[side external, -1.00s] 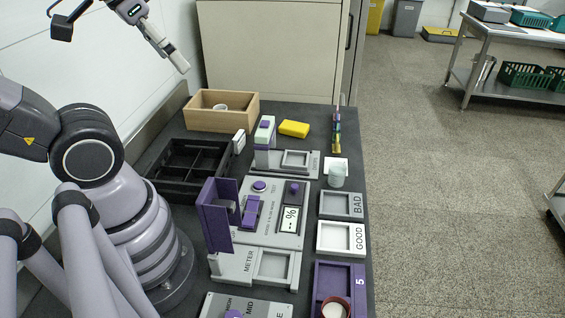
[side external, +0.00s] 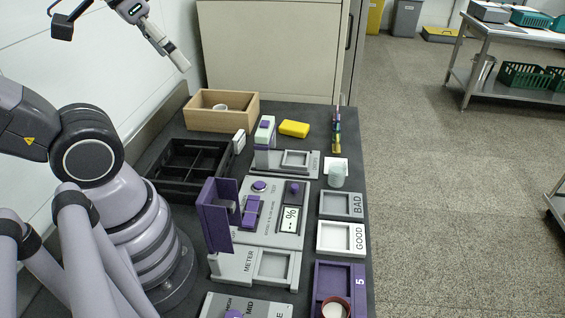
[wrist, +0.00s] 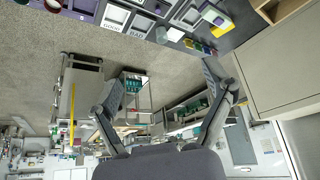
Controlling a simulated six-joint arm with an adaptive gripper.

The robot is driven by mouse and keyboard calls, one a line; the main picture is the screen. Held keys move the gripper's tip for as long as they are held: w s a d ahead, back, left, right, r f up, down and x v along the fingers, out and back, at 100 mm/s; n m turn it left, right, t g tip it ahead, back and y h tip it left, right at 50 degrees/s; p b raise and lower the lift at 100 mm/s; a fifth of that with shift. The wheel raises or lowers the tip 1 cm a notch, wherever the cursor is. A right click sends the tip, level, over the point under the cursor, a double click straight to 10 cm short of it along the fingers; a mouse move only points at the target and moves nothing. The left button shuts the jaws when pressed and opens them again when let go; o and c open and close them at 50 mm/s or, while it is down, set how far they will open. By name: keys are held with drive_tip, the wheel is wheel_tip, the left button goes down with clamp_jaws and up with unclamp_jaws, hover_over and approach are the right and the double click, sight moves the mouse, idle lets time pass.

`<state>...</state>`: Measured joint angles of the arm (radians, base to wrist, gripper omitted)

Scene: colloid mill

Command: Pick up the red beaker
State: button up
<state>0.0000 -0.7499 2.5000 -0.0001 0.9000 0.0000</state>
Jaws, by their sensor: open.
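The red beaker (side external: 336,307) has a red rim with a pale inside. It stands in the purple tray (side external: 319,283) marked 5 at the bottom of the side view, and its lower part is cut off by the picture edge. A red piece, probably the same beaker (wrist: 53,4), shows at the top left edge of the wrist view. My gripper (side external: 180,60) is high at the back left, far from the beaker. In the wrist view my gripper's fingers (wrist: 165,86) are spread apart with nothing between them.
A pale beaker (side external: 337,176) stands behind the BAD tray (side external: 341,206) and GOOD tray (side external: 341,238). A purple upright panel (side external: 217,222) rises mid-bench. A wooden box (side external: 222,118), black divided crate (side external: 172,172) and yellow sponge (side external: 294,128) lie farther back.

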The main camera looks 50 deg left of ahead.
drive_tip(key=w+d+f+n+g+h, duration=0.3)
drive_tip(key=w+d+f+g+h, duration=0.1)
drive_tip(key=w+d+f+g, duration=0.3)
drive_tip(key=n+g+h, duration=0.4)
drive_tip(key=n+h, duration=0.3)
approach(330, 299)
drive_tip(key=a+r, duration=0.4)
drive_tip(key=r, duration=0.4)
drive_tip(key=f+n, duration=0.1)
drive_tip(key=f, duration=0.2)
drive_tip(key=d+f+n+h, duration=0.1)
drive_tip(key=f, duration=0.2)
drive_tip(key=f+n, duration=0.1)
drive_tip(key=f, duration=0.2)
drive_tip(key=shift+s+d+f+n+t+h, duration=0.1)
drive_tip(key=shift+d+f+n+t+h, duration=0.05)
drive_tip(key=shift+d+n+t+h, duration=0.2)
drive_tip(key=x, duration=0.8)
drive_tip(key=shift+f, duration=0.2)
drive_tip(key=shift+x, duration=3.05)
drive_tip(key=shift+r, duration=0.1)
drive_tip(key=c, duration=1.3)
drive_tip(key=shift+r, duration=0.1)
